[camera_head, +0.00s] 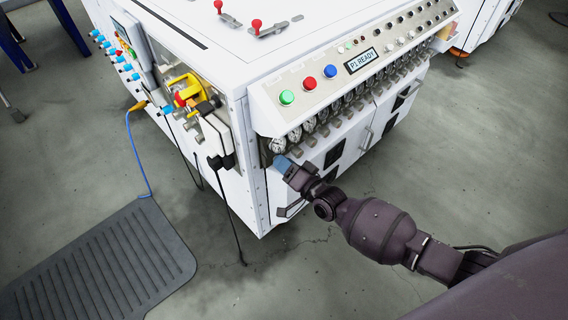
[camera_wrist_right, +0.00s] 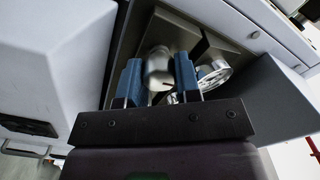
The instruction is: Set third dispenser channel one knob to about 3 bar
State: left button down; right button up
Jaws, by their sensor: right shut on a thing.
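My right gripper (camera_head: 283,164) reaches in from the lower right to the near left corner of the white machine, under its sloped button panel. Its blue fingers are at the near end of a row of gauges and knobs. In the right wrist view my right gripper (camera_wrist_right: 158,80) is shut on a pale round knob (camera_wrist_right: 158,68), with one blue finger on each side. A round gauge (camera_wrist_right: 215,74) sits just right of the fingers, partly hidden; its reading cannot be made out. The nearest gauge in the head view (camera_head: 279,145) is right above the fingers. My left gripper is out of view.
The button panel (camera_head: 270,97) overhangs the gauge row, with green, red and blue buttons and a small display (camera_head: 363,60). More gauges and knobs run close together toward the back right. A black ribbed mat (camera_head: 100,270) lies on the floor at lower left.

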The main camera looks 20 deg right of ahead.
jog(key=shift+f+m, duration=0.2)
jog(key=shift+m, duration=1)
jog(key=shift+m+b, duration=0.35)
jog(key=shift+m, duration=0.05)
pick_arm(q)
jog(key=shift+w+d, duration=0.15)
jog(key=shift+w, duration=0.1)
pick_arm(e)
jog(key=shift+m, duration=0.3)
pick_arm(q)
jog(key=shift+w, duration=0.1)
pick_arm(e)
jog(key=shift+r, duration=0.1)
jog(key=o, duration=0.6)
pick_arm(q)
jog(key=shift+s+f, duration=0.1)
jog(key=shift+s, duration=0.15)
pick_arm(e)
jog(key=shift+o, duration=0.2)
